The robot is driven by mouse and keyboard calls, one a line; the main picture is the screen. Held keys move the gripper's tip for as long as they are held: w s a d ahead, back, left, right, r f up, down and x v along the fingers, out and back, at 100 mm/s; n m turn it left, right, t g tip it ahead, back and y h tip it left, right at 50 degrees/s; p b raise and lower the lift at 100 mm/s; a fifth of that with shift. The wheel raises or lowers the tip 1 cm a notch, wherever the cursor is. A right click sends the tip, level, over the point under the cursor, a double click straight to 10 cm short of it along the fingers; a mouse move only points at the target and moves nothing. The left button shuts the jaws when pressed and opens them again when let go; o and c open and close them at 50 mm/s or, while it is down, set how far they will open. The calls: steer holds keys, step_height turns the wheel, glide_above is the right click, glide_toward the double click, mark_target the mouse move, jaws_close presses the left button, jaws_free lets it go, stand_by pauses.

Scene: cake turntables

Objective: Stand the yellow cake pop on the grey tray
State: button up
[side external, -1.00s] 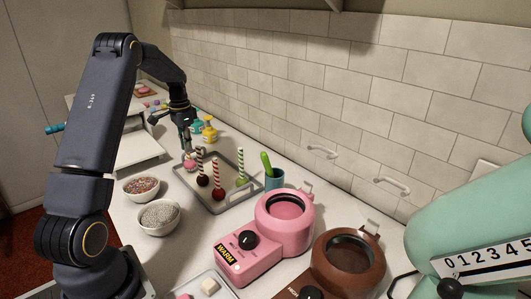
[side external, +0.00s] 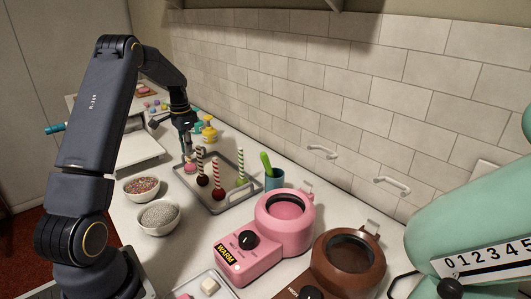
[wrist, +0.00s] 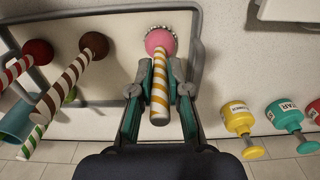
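The yellow cake pop has a yellow-and-white striped stick and a pink head with white beads around it, clear in the wrist view (wrist: 159,85). My gripper (wrist: 160,82) is shut on its stick, one finger on each side. The pop hangs head down. In the side external view my gripper (side external: 188,150) is over the far-left part of the grey tray (side external: 222,201), with the pink head (side external: 190,168) low near the tray's left corner. I cannot tell whether the head touches the tray. The tray also shows in the wrist view (wrist: 122,62).
Bowls of sprinkles (side external: 142,187) and pearls (side external: 158,216) sit left of the tray.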

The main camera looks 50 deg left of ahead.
steer(key=o, duration=0.4)
step_height(320, 180, up, 11)
steer(key=shift+r, duration=0.15)
steer(key=w+d+r+m+t+y, duration=0.1)
steer(key=w+d+r+m+t, duration=0.15)
steer(key=d+r, duration=1.15)
steer(key=s+d+r+m+t, duration=0.1)
steer(key=s+d, duration=0.3)
steer(key=d, duration=0.4)
steer(key=s+d+r+m+t, duration=0.1)
steer(key=s+d, duration=0.2)
steer(key=d, duration=0.4)
steer(key=s+d+f+n, duration=0.1)
steer(key=s+d+f, duration=0.1)
steer(key=s+f, duration=0.1)
steer(key=s+d+f+n, duration=0.2)
steer(key=s+f, duration=0.2)
steer(key=s+d+f+n+t+h, duration=0.1)
steer(key=s+d+f, duration=0.2)
steer(key=f, duration=0.1)
steer(key=shift+s+f+n, duration=0.15)
steer(key=shift+s+n, duration=0.1)
